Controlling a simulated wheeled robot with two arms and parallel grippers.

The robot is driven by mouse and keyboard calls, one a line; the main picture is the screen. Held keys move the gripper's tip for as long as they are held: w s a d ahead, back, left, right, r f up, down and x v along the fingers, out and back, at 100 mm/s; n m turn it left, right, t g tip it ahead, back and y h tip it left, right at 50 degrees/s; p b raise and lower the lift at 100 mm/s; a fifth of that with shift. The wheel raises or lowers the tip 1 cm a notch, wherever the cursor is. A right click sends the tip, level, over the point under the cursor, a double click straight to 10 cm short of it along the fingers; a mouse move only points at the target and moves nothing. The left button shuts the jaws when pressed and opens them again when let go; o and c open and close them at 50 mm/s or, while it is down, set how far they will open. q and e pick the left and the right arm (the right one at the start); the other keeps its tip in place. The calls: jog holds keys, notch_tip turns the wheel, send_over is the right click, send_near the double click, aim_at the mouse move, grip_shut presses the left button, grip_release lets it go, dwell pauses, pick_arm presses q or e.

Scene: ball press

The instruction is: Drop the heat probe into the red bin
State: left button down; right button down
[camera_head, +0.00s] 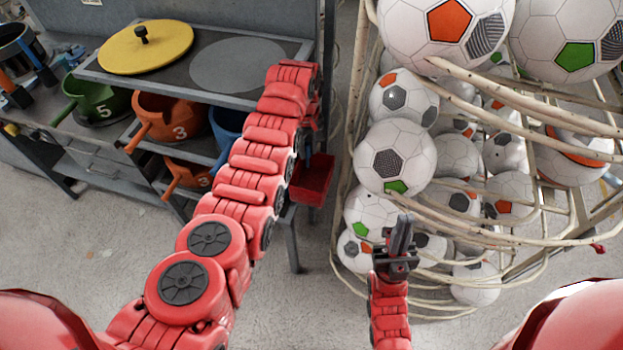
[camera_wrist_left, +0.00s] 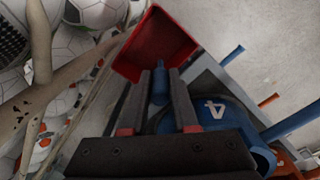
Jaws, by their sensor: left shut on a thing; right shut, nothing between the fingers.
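The heat probe (camera_wrist_left: 159,88) shows in the left wrist view as a slim blue piece. My left gripper (camera_wrist_left: 159,74) is shut on it, with a dark finger on either side. The red bin (camera_wrist_left: 158,40) lies just beyond the fingertips there, its inside facing the camera; the probe overlaps its near edge in the picture. In the head view the red bin (camera_head: 313,180) hangs at the right side of the shelf unit, partly behind my left arm, which hides the left gripper and probe. My right gripper (camera_head: 403,232) is shut and empty, in front of the ball rack.
A rack of footballs (camera_head: 440,165) with bent pale rails stands to the right. The grey shelf unit (camera_head: 225,60) holds a yellow lid (camera_head: 146,46), orange pots (camera_head: 172,117) and a blue pot (camera_wrist_left: 210,115) marked 4. The floor at front left is clear.

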aim_at(307, 156)
pick_arm(q)
notch_tip(307, 156, down, 4)
jog(key=shift+w+f+b, duration=0.1)
jog(key=shift+w+b, duration=0.05)
jog(key=shift+b, duration=0.75)
jog(key=c, duration=0.6)
grip_release()
jog(key=shift+r, duration=0.2)
